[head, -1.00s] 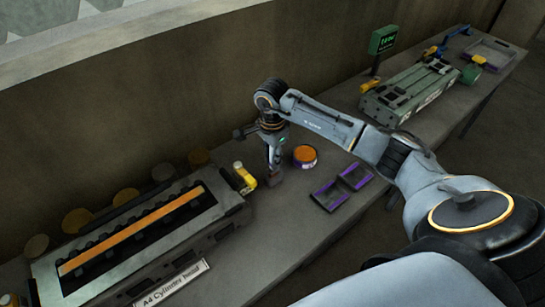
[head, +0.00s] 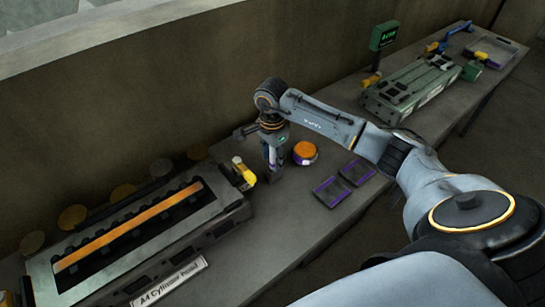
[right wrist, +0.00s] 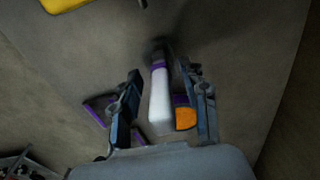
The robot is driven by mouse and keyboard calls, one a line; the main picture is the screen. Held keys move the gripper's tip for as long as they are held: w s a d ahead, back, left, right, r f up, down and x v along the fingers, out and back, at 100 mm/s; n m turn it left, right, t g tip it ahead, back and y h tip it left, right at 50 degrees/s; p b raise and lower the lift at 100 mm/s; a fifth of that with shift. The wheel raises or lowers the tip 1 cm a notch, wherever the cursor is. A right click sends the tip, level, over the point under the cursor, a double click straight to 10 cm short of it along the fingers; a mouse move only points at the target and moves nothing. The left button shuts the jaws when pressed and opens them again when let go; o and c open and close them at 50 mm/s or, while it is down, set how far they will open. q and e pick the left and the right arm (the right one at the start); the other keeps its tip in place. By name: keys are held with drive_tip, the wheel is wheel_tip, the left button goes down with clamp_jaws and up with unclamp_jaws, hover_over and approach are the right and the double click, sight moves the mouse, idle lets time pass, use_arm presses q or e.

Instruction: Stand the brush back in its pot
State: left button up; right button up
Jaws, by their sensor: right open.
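A white cylinder with a purple band, which looks like the brush (right wrist: 160,100), lies between the fingers of my right gripper (right wrist: 161,72) in the right wrist view. The fingers are apart, with a gap on each side of it. Whether it stands or leans is hard to tell. In the head view my right gripper (head: 273,170) points down low over the bench. A round pot (head: 304,153) with an orange top and a purple band is just right of it. The pot (right wrist: 184,116) also shows in the right wrist view, partly behind a finger. My left gripper is not visible.
Two flat purple-edged trays (head: 332,191) lie right of the pot. The engine block (head: 232,198) with a yellow part (head: 244,172) is close on the left. A green machine (head: 412,88) stands farther along the bench. The bench front is clear.

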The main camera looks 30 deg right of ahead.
wheel_tip(320, 180, up, 12)
drive_tip(key=shift+f, duration=0.1)
idle(0.4)
